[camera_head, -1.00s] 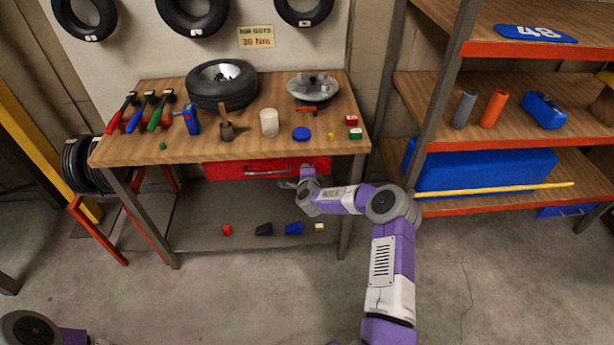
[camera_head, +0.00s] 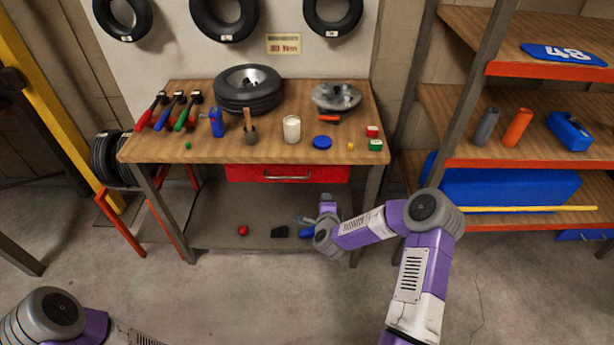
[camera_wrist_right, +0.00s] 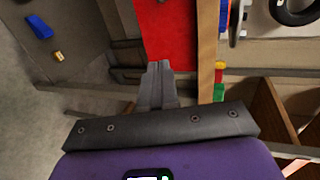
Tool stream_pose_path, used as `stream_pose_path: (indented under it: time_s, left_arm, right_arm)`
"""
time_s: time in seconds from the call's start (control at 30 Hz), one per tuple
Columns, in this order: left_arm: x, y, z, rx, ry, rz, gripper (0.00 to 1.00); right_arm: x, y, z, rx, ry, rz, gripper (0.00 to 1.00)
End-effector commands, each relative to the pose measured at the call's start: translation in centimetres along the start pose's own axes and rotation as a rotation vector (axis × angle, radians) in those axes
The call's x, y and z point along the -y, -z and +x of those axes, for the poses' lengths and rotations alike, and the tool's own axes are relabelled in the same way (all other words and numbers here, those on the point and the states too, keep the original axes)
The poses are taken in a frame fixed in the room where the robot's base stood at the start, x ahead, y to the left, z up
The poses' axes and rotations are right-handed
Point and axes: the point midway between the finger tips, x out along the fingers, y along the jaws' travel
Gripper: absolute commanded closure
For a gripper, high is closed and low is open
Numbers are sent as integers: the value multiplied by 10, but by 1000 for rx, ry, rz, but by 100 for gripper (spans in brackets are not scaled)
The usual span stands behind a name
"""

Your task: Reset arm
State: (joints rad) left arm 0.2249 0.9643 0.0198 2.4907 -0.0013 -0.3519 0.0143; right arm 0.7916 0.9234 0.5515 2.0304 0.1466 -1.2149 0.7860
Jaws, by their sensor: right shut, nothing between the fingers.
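My right gripper (camera_head: 304,221) is small in the head view, below the bench and in front of its lower shelf. Its fingers are together in the right wrist view (camera_wrist_right: 160,72), with nothing between them. It is apart from the red drawer (camera_head: 325,174), which hangs under the wooden workbench (camera_head: 215,150) and looks shut. The red drawer front also shows beyond the fingers in the wrist view (camera_wrist_right: 170,35). My left arm shows only at the bottom left of the head view; its gripper is out of the picture.
The bench top holds a wheel (camera_head: 248,92), a metal hub (camera_head: 336,97), a white cup (camera_head: 291,129) and hand tools. A red item (camera_head: 243,230) and a black item (camera_head: 280,231) lie on the lower shelf. A shelving unit (camera_head: 490,97) stands at right. The floor in front is clear.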

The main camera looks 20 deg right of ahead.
Motion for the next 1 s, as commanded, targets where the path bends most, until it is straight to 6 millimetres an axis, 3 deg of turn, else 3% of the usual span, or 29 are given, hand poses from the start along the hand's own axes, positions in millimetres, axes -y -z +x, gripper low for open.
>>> stream_pose_path:
  time_s: [0.27, 0.37, 0.43, 0.53, 0.67, 0.8, 0.9, 1.0]
  left_arm:
    - [0, 0, 0, 0, 0, 0, 57]
    - [0, 0, 0, 0, 0, 0, 57]
    - [0, 0, 0, 0, 0, 0, 57]
    - [0, 0, 0, 0, 0, 0, 57]
    - [0, 0, 0, 0, 0, 0, 57]
    - [0, 0, 0, 0, 0, 0, 57]
    - [0, 0, 0, 0, 0, 0, 57]
    - [0, 0, 0, 0, 0, 0, 57]
  right_arm:
    - [-8, -9, -5, 30, -22, -31, 100]
    - [-32, -37, -18, 128, -90, -130, 100]
    - [-61, -64, -38, 240, -163, -246, 100]
    - [-112, -100, -80, 445, -285, -458, 100]
    - [-176, -126, -152, 734, -431, -742, 100]
    - [-228, -123, -232, 1030, -557, -1007, 100]
    - [-250, -111, -276, 1195, -621, -1138, 100]
    - [-260, -100, -303, 1304, -661, -1216, 100]
